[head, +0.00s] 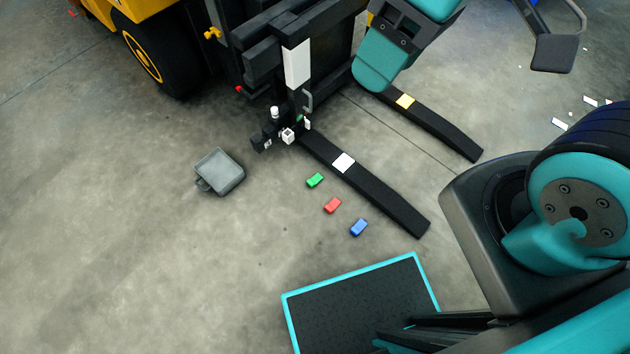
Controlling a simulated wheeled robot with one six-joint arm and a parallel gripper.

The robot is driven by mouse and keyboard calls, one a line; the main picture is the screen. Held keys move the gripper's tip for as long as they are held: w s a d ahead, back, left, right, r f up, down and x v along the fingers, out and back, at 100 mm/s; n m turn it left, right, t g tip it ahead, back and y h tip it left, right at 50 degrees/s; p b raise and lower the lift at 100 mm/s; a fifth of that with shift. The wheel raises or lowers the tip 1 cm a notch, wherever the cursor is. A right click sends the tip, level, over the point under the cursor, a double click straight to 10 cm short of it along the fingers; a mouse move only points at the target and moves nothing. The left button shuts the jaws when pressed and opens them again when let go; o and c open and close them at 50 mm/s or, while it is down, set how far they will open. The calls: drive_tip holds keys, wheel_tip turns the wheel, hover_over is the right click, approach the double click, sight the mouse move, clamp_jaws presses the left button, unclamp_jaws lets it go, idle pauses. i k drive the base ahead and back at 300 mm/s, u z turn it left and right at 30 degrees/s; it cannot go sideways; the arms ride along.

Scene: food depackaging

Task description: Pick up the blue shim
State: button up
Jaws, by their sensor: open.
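The blue shim (358,227) is a small block lying on the concrete floor in the head view, near the middle. It is beside the tip half of the nearer black fork (385,196), with a narrow gap between them. A red shim (332,205) and a green shim (314,180) lie up and to the left of it, in a slanting row along the fork. Nothing covers the blue shim. Teal and dark parts of my arm show at the top and right, but I cannot make out my gripper's fingers.
A yellow and black forklift (292,65) stands at the top, its farther fork (440,128) lying to the right. A grey container (219,171) sits on the floor left of the shims. The floor at left is clear. My teal-edged base is below the blue shim.

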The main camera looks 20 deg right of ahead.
sight(357, 230)
drive_tip(key=z, duration=0.6)
drive_tip(key=k, duration=0.9)
drive_tip(key=z, duration=1.65)
drive_tip(key=i, duration=1.2)
drive_tip(key=u, duration=2.65)
